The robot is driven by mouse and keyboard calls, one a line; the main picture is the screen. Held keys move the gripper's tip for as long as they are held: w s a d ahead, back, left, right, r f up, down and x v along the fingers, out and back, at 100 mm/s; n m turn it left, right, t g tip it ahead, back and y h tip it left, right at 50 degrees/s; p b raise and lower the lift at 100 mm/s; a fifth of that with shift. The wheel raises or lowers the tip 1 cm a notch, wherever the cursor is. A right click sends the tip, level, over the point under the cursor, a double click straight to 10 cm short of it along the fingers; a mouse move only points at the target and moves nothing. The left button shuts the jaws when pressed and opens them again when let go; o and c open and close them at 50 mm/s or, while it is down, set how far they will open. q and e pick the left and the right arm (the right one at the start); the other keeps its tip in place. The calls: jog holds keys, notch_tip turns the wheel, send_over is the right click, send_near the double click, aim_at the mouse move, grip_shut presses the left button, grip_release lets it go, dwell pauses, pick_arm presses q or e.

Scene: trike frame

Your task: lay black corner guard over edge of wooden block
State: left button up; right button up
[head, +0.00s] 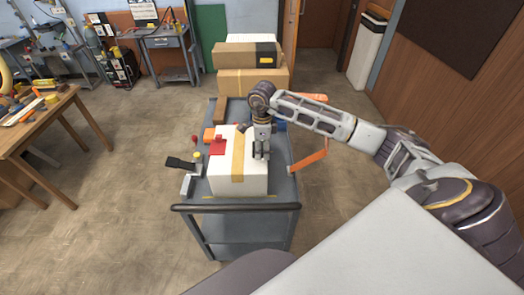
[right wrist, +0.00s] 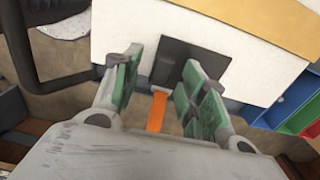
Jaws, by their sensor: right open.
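In the right wrist view, a black square piece (right wrist: 190,62), which looks like the corner guard, is at the edge of a white box (right wrist: 262,68). I cannot tell whether it is folded over that edge. My right gripper (right wrist: 161,60) is open, its green-padded fingers near the black piece, with no clear grip on it. In the head view, my right gripper (head: 260,155) points down at the right side of the white box (head: 258,182), hiding the black piece. No wooden block is clearly identifiable; a brown block (head: 220,110) lies behind the box. My left gripper is out of view.
The white box with a tan band stands on a grey cart (head: 196,205) with a dark handle (head: 235,207). A black-and-grey lever piece (head: 180,163) is left of it. An orange bar (head: 309,160) sticks out right. Cardboard boxes (head: 250,80) stand behind.

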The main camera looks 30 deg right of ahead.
dwell(0.3)
jog(key=c, duration=0.9)
jog(key=shift+r, duration=0.2)
jog(key=shift+c, duration=0.2)
notch_tip(320, 180, up, 10)
jog(key=b, duration=0.1)
jog(key=shift+f+b, duration=0.15)
jog(key=shift+b, duration=0.25)
jog(key=shift+s+f, duration=0.1)
